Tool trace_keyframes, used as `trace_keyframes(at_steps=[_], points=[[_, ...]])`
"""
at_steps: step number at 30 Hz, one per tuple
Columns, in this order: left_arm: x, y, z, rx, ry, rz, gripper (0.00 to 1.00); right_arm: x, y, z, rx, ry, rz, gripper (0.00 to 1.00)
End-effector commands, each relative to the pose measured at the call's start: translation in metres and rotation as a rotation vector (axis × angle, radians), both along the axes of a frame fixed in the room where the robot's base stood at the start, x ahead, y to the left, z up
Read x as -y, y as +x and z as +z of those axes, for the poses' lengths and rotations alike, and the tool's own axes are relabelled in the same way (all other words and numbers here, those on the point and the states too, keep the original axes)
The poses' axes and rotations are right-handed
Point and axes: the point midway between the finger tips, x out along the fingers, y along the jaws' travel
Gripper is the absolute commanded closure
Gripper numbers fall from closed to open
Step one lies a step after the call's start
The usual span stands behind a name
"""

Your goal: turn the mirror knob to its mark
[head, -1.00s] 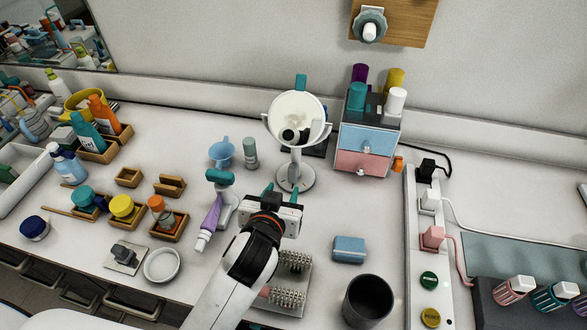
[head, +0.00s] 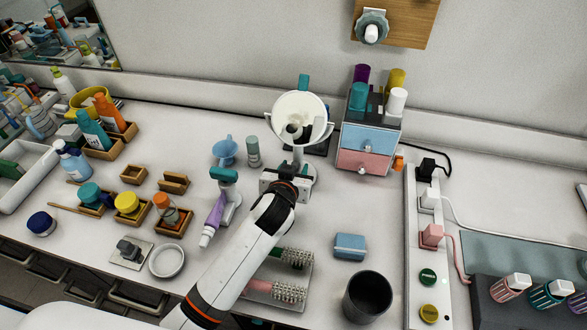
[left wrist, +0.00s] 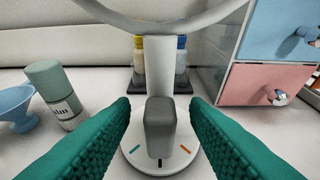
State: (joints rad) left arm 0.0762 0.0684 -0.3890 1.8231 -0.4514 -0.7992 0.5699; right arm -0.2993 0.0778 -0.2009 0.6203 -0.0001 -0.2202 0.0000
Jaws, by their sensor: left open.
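The round white mirror (head: 300,108) stands on a pedestal at the back of the vanity. In the left wrist view, its grey knob (left wrist: 160,125) stands up in front of the white post (left wrist: 159,66). The knob sits over a white disc (left wrist: 148,167) with blue, black and orange marks. My left gripper (left wrist: 160,104) is open, with one teal finger on each side of the knob and a visible gap on both sides. In the head view my left gripper (head: 288,172) is at the mirror's foot and hides the knob. My right gripper is not in view.
A drawer box (head: 367,160) stands close right of the mirror. A blue cup (head: 224,151) and a grey-green bottle (head: 253,152) stand to its left. A purple-and-white spray bottle (head: 215,215) is left of my arm. A black cup (head: 367,298) stands at the front.

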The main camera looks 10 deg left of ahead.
Motion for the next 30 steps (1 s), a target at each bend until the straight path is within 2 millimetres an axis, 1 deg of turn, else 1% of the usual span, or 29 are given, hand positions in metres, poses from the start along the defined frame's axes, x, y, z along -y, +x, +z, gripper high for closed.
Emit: trace_keyframes(at_steps=[1,6,8,9,14,19,23,30], points=[[-0.0001,-0.0001,-0.0001,0.0,0.0,0.0,0.6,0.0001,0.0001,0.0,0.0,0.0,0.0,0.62],[0.0,-0.0004,-0.0001,0.0,0.001,0.0,0.88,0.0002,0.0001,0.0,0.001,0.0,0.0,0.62],[0.0,-0.0004,-0.0001,0.0,0.001,0.0,0.97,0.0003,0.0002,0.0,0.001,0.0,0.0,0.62],[0.0,-0.0004,-0.0001,0.0,0.001,0.0,1.0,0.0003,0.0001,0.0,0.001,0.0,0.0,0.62],[0.0004,-0.0005,0.0001,-0.001,0.01,0.0,1.0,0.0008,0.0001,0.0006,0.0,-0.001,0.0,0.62],[0.0024,-0.0006,0.0007,-0.001,0.057,0.0,1.0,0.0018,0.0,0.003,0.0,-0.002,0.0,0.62],[0.0045,-0.0007,0.0001,-0.003,0.132,0.0,1.0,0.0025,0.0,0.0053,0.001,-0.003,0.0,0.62],[0.0091,-0.0008,-0.0025,-0.004,0.313,0.0,1.0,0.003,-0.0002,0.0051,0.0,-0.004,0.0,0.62]])
